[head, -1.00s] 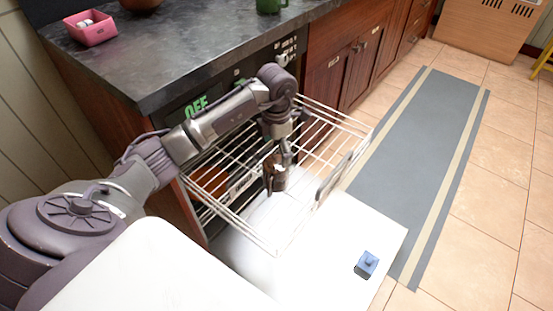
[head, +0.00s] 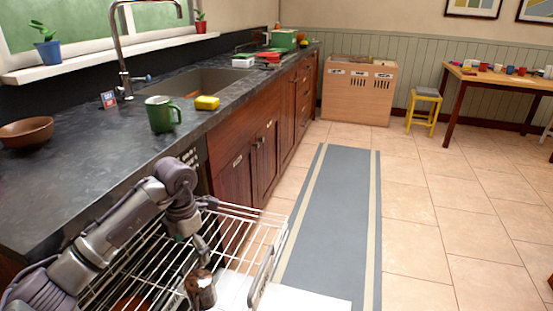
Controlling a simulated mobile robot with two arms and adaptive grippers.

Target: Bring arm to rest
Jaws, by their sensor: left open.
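My left arm reaches in from the lower left, bent at the elbow over a pulled-out wire rack. My left gripper (head: 201,290) hangs pointing down at the rack (head: 268,232), near the bottom edge of the view. It is open, and I see nothing held in it. The fingertips are small and partly cut off by the frame's edge. My right arm and gripper are not in view.
The dark counter (head: 80,180) stands along the left, with a green mug (head: 160,115), a brown bowl (head: 26,132) and a yellow sponge (head: 207,103). An open white door (head: 300,299) lies below the rack. The grey floor runner (head: 330,210) is clear.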

